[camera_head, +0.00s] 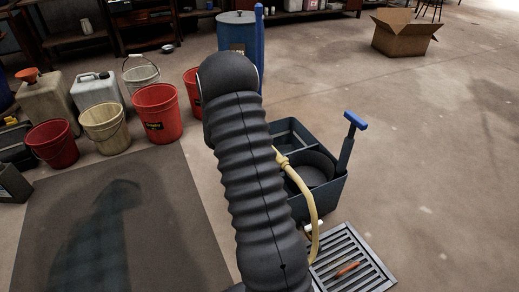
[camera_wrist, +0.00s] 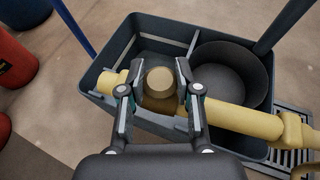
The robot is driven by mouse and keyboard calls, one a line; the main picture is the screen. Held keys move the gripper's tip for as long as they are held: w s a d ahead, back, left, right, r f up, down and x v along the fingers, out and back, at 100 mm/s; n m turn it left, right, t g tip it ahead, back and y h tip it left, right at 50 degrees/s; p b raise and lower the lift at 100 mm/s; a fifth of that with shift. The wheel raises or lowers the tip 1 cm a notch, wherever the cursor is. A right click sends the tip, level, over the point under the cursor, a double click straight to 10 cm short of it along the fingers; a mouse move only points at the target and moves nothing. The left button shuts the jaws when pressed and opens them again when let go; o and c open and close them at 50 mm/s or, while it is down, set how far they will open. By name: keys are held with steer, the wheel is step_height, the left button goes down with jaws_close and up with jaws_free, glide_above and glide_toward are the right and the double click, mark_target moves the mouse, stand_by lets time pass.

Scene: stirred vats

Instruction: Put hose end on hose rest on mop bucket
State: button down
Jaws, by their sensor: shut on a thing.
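The mop bucket (camera_wrist: 117,48) is a dark grey tub with a divided inside and a round dark well on its right; in the head view it stands right of my arm (camera_head: 338,190). The yellow hose end (camera_wrist: 113,82) lies level across the bucket's near part, its tip by the left rim. A round tan knob (camera_wrist: 160,79) shows between the fingers. My gripper (camera_wrist: 156,92) is shut on the hose end, over the bucket. I cannot make out the hose rest for certain, or whether the hose end touches the bucket. My arm hides the gripper in the head view.
The yellow hose (camera_head: 309,198) bends down to a floor grate (camera_head: 375,272) with an orange thing on it. A blue-topped handle (camera_head: 350,140) rises from the bucket's right. Buckets (camera_head: 157,112) and jugs stand left. A cardboard box (camera_head: 403,42) stands far right; floor between is clear.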

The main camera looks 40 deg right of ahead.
steer(key=s+d+r+g, duration=0.1)
steer(key=d+r, duration=0.1)
steer(key=d, duration=0.2)
steer(key=shift+m, duration=0.4)
steer(key=shift+w+d+f+p, duration=0.1)
steer(key=shift+w+d+f, duration=0.1)
steer(key=shift+w+f, duration=1.7)
steer(key=shift+w+d+f+p, duration=0.1)
steer(key=shift+w+d+f, duration=0.1)
steer(key=shift+w+f, duration=1.65)
steer(key=shift+w+d+f+p, duration=0.1)
steer(key=shift+w+d+f, duration=0.1)
steer(key=shift+w+f, duration=1.7)
steer(key=c, duration=0.8)
jaws_free()
